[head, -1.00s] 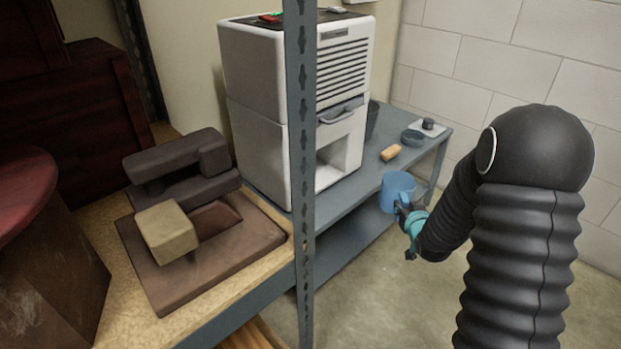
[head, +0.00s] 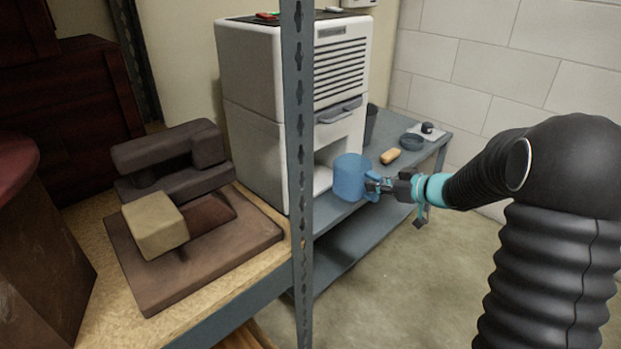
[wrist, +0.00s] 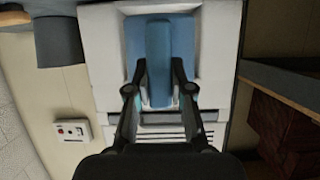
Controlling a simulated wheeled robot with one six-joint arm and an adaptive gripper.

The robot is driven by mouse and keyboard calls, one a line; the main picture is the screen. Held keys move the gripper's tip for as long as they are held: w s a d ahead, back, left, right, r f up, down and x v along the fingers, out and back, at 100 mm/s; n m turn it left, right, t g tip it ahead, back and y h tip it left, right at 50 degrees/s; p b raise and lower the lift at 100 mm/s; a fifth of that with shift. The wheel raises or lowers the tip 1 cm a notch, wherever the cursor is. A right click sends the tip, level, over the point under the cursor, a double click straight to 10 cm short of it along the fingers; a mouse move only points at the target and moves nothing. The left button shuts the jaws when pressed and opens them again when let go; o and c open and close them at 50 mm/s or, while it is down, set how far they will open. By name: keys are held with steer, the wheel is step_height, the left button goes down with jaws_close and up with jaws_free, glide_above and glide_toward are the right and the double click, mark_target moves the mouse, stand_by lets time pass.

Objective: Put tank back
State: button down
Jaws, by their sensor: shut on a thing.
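The tank (head: 350,177) is a blue, bucket-like vessel with a handle on its right side. My gripper (head: 375,186) is shut on that handle and holds the tank upright in front of the white dehumidifier-like machine (head: 245,110). The machine has a louvred upper front and an open recess low down, partly hidden by the tank and the shelf post. In the wrist view the tank (wrist: 160,40) lies in line with the recess, and the fingers (wrist: 160,90) close on its handle. I cannot tell whether its far edge is inside the recess.
A grey shelf post (head: 300,150) stands in front of the machine. A wooden shelf at left holds brown blocks (head: 175,165). Floor space is free at right.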

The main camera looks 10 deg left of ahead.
steer(key=shift+w+a+r+b+x, duration=0.2)
steer(key=shift+r+b+x, duration=0.3)
steer(key=shift+x, duration=2.5)
steer(key=shift+w+a+r+b+x, duration=0.15)
steer(key=shift+r+b+x, duration=0.35)
steer(key=shift+x, duration=2.45)
steer(key=shift+w+a+r+b+x, duration=0.1)
steer(key=shift+w+r+b+x, duration=0.4)
steer(key=shift+x, duration=2.5)
steer(key=shift+s, duration=0.25)
steer(key=c, duration=1)
jaws_free()
steer(key=shift+c, duration=0.2)
